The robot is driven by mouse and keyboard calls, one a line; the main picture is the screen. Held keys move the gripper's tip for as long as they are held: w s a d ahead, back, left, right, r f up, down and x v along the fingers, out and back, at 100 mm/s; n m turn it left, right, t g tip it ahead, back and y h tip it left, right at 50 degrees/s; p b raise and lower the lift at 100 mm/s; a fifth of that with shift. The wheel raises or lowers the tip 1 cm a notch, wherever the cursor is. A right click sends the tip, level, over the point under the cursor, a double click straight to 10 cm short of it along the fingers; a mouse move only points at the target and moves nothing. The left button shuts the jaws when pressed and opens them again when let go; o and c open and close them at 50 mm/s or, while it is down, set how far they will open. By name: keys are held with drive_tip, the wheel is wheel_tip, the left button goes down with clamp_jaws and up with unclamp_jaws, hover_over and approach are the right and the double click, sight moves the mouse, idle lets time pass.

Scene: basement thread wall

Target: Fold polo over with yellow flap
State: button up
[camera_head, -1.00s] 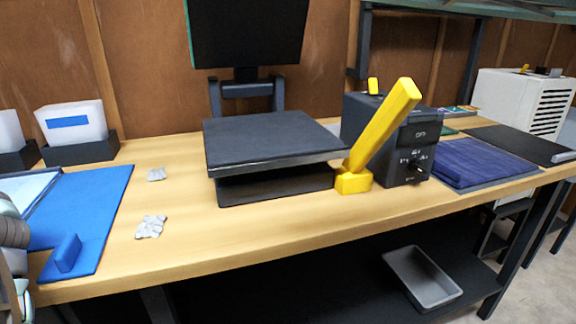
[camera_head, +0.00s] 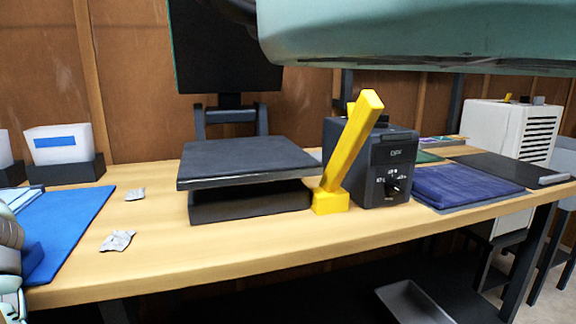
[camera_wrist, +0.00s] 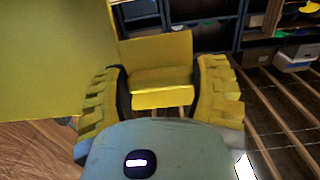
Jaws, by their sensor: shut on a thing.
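In the wrist view a large flat yellow panel (camera_wrist: 50,60), which looks like the yellow flap, fills the left side. A yellow block-like grip (camera_wrist: 160,85) lies between the fingers of my gripper (camera_wrist: 160,97), and the gripper is shut on it. How the grip joins the panel is hard to tell. The gripper and flap are not in the head view. No polo shows clearly; a folded dark blue cloth (camera_head: 465,187) lies on the workbench at the right in the head view, and I cannot tell what garment it is.
The wooden workbench (camera_head: 150,245) holds a black press (camera_head: 245,165), a yellow lever (camera_head: 350,145), a black control box (camera_head: 375,160) and a blue board (camera_head: 65,230). Two crumpled pale scraps lie left of the press. A grey tray (camera_head: 410,300) sits underneath.

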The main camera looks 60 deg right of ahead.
drive_tip(key=o, duration=1.3)
drive_tip(key=shift+f, duration=0.1)
drive_tip(key=shift+o, duration=0.2)
drive_tip(key=shift+s+d, duration=0.1)
drive_tip(key=v, duration=1.1)
drive_tip(key=shift+s+d, duration=0.2)
drive_tip(key=shift+d, duration=0.15)
